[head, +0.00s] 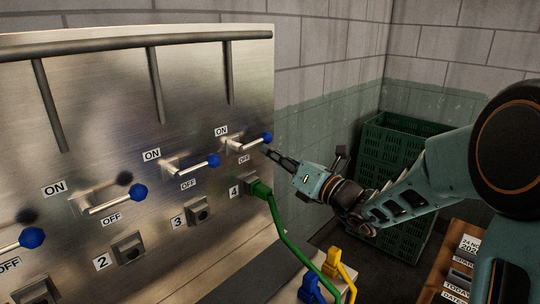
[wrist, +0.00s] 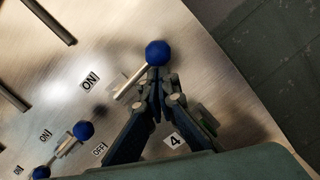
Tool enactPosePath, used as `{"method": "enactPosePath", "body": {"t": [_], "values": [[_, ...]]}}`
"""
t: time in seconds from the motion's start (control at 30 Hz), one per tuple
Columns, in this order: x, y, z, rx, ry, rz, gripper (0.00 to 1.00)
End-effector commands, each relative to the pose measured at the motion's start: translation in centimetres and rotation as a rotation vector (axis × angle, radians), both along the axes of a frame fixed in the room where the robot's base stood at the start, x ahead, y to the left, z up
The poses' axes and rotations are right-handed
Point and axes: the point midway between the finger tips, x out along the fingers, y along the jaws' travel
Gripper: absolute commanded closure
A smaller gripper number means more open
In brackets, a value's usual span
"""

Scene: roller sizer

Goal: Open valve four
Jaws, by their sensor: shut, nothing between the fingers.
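Valve four is the rightmost lever on the metal panel (head: 110,110), above the label 4 (head: 235,191). Its pale handle (head: 246,143) points right and ends in a blue knob (head: 267,138). An ON label (head: 221,131) is at its upper left and an OFF label (head: 244,159) below it. My gripper (head: 268,153) is shut and empty, its tips just below the knob. In the wrist view, the tips (wrist: 158,78) meet close under the blue knob (wrist: 157,53) and partly cover the handle (wrist: 131,81). I cannot tell whether they touch it.
Similar valve levers with blue knobs (head: 213,160) run to the left. A green plug and cable (head: 262,189) sit in socket 4 below. Yellow (head: 335,262) and blue (head: 310,289) plugs stand at the bottom. Green crates (head: 385,150) are stacked behind my arm.

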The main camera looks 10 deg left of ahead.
Motion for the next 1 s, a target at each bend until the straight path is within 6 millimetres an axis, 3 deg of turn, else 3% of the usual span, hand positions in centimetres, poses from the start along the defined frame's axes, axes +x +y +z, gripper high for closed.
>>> {"method": "enactPosePath", "body": {"t": [0.37,1.0], "values": [[0.3,-0.2,1.0,-0.080,-0.144,-0.001,1.00],[-0.3,0.1,4.8,-0.385,-0.663,-0.002,1.00]]}}
